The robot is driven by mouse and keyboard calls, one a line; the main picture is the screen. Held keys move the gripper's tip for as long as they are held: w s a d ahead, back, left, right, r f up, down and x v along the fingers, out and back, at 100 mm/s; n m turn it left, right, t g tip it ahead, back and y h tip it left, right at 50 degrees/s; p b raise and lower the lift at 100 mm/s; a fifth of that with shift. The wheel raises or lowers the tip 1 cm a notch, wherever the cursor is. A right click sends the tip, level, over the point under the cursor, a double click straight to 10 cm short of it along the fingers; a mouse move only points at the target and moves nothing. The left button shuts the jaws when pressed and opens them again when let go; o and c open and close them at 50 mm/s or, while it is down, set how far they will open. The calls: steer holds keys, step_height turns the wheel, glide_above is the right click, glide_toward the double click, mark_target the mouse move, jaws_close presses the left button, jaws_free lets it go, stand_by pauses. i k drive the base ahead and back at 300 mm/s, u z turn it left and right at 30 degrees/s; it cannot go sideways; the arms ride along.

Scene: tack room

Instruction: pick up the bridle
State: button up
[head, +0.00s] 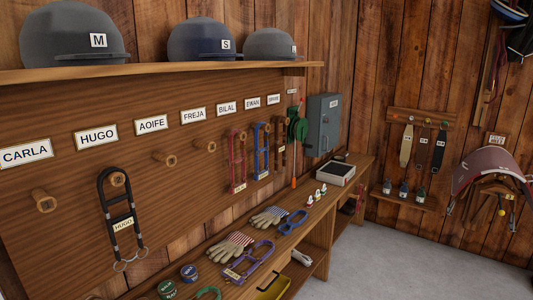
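Several bridle-like sets of straps show in the head view, and I cannot tell which one the task means. A black one (108,210) tagged HUGO hangs from a wooden peg at the left. A red one (237,160), a blue one (257,150) and a brown one (279,143) hang further along the board. A purple one (249,262) with a tag lies on the bench, and a blue one (292,222) lies beyond it. My gripper is not in view.
The wooden bench (215,285) also carries striped gloves (230,246), round tins (189,273) and a tray (335,174). Helmets (200,41) sit on the shelf above. A saddle (490,172) is at the right. The grey floor right of the bench is clear.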

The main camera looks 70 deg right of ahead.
mark_target(282, 148)
steer(key=z, duration=3.75)
